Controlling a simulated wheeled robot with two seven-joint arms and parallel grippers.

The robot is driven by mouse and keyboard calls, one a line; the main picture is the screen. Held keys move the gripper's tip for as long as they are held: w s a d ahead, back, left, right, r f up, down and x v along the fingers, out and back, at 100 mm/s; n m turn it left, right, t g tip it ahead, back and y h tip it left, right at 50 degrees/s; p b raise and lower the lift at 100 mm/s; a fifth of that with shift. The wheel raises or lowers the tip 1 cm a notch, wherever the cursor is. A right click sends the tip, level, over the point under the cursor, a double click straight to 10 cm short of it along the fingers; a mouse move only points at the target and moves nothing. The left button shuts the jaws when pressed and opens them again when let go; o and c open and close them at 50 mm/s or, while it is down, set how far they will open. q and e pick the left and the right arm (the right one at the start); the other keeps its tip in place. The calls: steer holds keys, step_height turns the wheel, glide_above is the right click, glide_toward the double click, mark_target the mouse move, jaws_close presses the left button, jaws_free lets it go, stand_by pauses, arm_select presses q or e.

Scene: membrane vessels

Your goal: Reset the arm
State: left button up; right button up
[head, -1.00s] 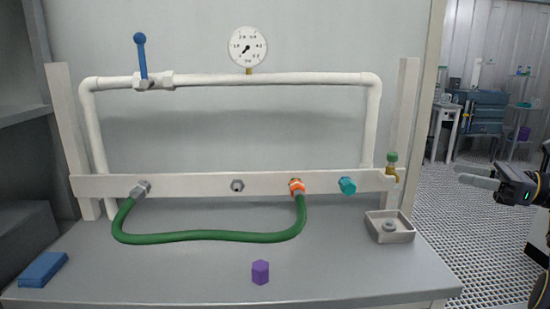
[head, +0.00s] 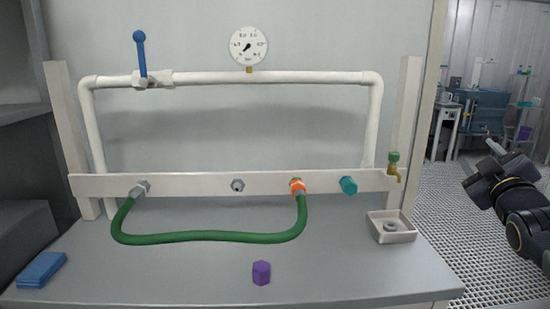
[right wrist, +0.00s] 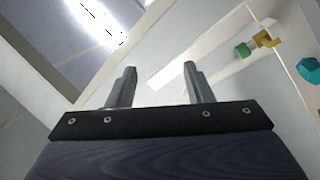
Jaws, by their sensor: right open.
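My right gripper (head: 482,158) is at the right side of the head view, off the right edge of the bench and level with the rig's lower rail. Its fingers also show in the right wrist view (right wrist: 158,85), spread apart with nothing between them. My left gripper is not in view. The rig has a white pipe frame (head: 310,78) and a white lower rail (head: 205,184). A green hose (head: 210,236) hangs between a grey fitting on the left and an orange-ringed fitting (head: 297,187).
A teal cap (head: 348,185) and brass tap (head: 394,172) are at the rail's right. The bench's middle is mostly clear.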

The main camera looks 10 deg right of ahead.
steer(key=s+a+f+m+g+y, duration=0.2)
steer(key=s+a+f+g+y, duration=0.2)
steer(key=s+a+f, duration=0.45)
steer(key=s+a+f+m+g+y, duration=0.3)
steer(key=s+a+f+g, duration=0.25)
steer(key=a+f, duration=0.6)
steer(key=s+a+f+m+g+y, duration=0.2)
steer(key=s+a+f+g+y, duration=0.15)
steer(key=s+a+f, duration=0.65)
step_height(320, 180, up, 16)
steer(key=w+p, duration=0.1)
steer(key=p, duration=1.6)
steer(key=shift+w+d+p, duration=0.2)
steer(key=shift+d+p, duration=0.1)
steer(key=shift+d, duration=0.1)
